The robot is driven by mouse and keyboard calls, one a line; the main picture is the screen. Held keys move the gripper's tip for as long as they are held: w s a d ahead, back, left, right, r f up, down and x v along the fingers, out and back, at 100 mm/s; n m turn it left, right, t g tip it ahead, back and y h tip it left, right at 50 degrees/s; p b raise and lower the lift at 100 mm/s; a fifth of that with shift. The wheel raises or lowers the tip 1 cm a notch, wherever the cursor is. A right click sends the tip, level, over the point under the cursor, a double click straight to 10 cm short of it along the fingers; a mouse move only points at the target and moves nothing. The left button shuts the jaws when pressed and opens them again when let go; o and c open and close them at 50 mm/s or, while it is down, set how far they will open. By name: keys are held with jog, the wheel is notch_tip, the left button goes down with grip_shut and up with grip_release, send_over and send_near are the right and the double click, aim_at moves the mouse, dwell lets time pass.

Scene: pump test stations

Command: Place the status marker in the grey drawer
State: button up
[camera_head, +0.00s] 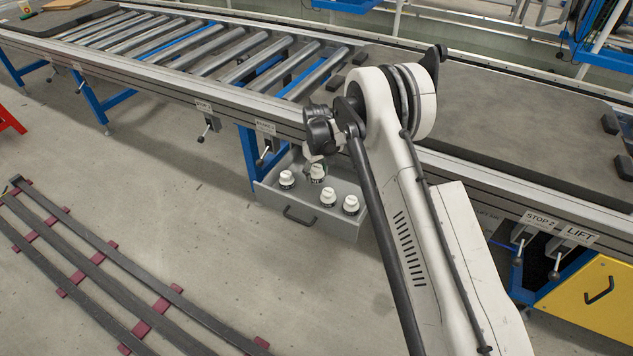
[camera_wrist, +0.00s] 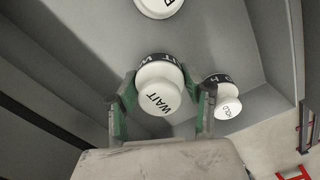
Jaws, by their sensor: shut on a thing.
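My gripper (camera_wrist: 158,98) is shut on a white status marker (camera_wrist: 158,88) that reads WAIT and has a black band. Its green-padded fingers are on either side of the marker. In the head view my gripper reaches into the back of the drawer, and this marker (camera_head: 317,172) shows below it. I cannot tell whether the marker touches the drawer floor.
Other white markers stand in the drawer: one at left (camera_head: 287,179) and two nearer the front right (camera_head: 328,196) (camera_head: 351,205). A marker reading HOLD (camera_wrist: 225,98) is close beside the right finger. The conveyor bench (camera_head: 180,95) overhangs the drawer's back. A yellow drawer (camera_head: 590,298) is at right.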

aim_at(316, 180)
jog(key=shift+f+b, duration=0.5)
jog(key=shift+f, duration=1.1)
jog(key=shift+f, duration=0.15)
jog(key=o, duration=1.2)
notch_tip(316, 180, up, 12)
jog(key=p, duration=0.4)
jog(key=shift+r, duration=0.2)
